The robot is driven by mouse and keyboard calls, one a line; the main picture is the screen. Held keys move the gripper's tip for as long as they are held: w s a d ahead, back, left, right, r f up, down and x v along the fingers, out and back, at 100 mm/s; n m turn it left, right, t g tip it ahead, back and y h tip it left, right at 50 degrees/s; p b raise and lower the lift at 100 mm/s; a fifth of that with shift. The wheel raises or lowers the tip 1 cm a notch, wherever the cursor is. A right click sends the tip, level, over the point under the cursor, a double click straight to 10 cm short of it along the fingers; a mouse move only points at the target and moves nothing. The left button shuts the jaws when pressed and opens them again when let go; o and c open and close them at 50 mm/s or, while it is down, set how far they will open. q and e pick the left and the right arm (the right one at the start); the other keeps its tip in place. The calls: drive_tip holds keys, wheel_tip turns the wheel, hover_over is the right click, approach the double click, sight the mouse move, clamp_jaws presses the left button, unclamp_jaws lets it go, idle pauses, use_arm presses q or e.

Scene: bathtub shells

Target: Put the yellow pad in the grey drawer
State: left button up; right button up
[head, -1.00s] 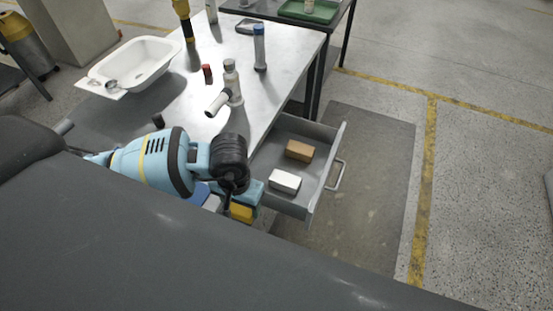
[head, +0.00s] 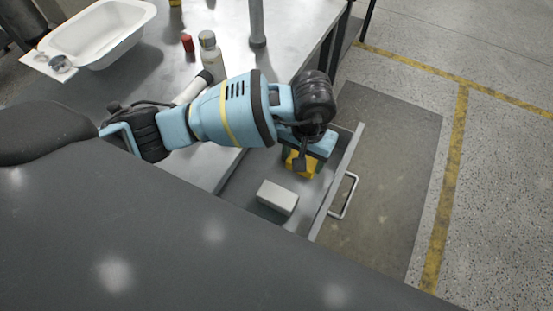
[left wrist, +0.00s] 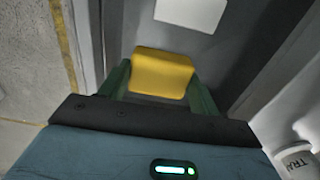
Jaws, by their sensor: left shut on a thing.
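The yellow pad (head: 293,166) is held between the fingers of my left gripper (head: 301,160), over the open grey drawer (head: 338,183) in the head view. In the left wrist view the pad (left wrist: 162,73) sits between the two green fingers, which are shut on it. The pad appears to be inside the drawer's outline from above; its exact height over the floor cannot be told. A white block (head: 277,196) lies on the drawer floor near the pad, also seen in the left wrist view (left wrist: 190,12). My right gripper is not in view.
The metal table (head: 150,85) carries a white basin (head: 103,35), a red cap-like object (head: 187,42), a bottle (head: 210,55) and a grey cylinder (head: 257,25). The drawer's handle (head: 344,196) juts out over a dark floor mat (head: 390,150).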

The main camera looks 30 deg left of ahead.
use_arm(q)
drive_tip(key=shift+f, duration=4.85)
drive_tip(key=shift+f, duration=0.1)
drive_tip(key=shift+f+b, duration=0.15)
drive_tip(key=shift+b, duration=0.15)
drive_tip(key=o, duration=1)
wheel_tip(320, 180, up, 12)
drive_tip(key=shift+r+p, duration=0.25)
drive_tip(key=shift+p, duration=0.25)
